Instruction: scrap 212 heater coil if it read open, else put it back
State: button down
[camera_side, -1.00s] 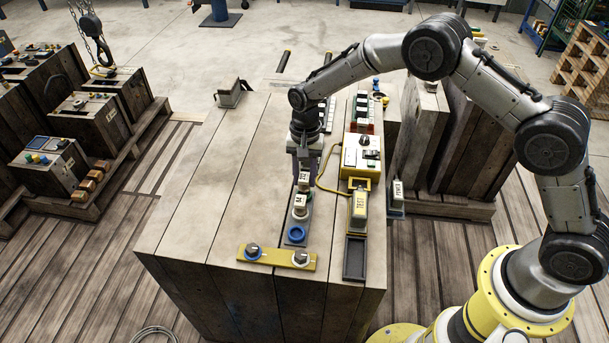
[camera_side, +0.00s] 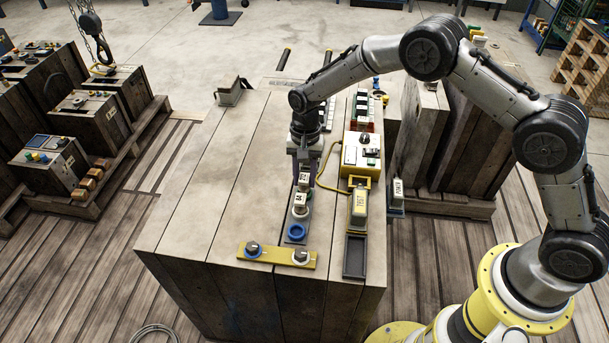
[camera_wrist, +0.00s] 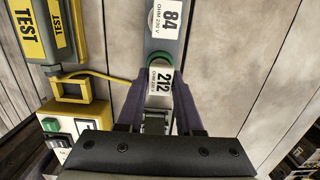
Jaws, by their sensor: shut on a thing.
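My gripper (camera_side: 303,172) points down over the holder strip and is shut on the coil labelled 212 (camera_wrist: 160,82). The coil is upright between the two dark fingers, with its label facing out. A green ring (camera_wrist: 158,60) shows just beside it; I cannot tell whether the coil is seated in it or lifted. A coil labelled 84 (camera_side: 299,203) stands in front of it on the same grey strip and shows in the wrist view (camera_wrist: 168,18). A blue ring (camera_side: 296,232) at the strip's near end is empty. The yellow tester (camera_side: 362,153) is at right; its reading is illegible.
A block marked TEST (camera_side: 359,206) and a dark empty tray (camera_side: 355,257) lie right of the strip. A yellow bar with two knobs (camera_side: 277,257) is near the front edge. A POWER block (camera_side: 397,194) stands beyond the right edge.

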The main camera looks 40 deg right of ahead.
jog(key=shift+f, duration=0.25)
dwell(0.4)
jog(key=shift+c, duration=2.4)
grip_release()
jog(key=shift+o, duration=0.2)
jog(key=o, duration=0.4)
jog(key=shift+c, duration=0.2)
jog(key=shift+r, duration=3.75)
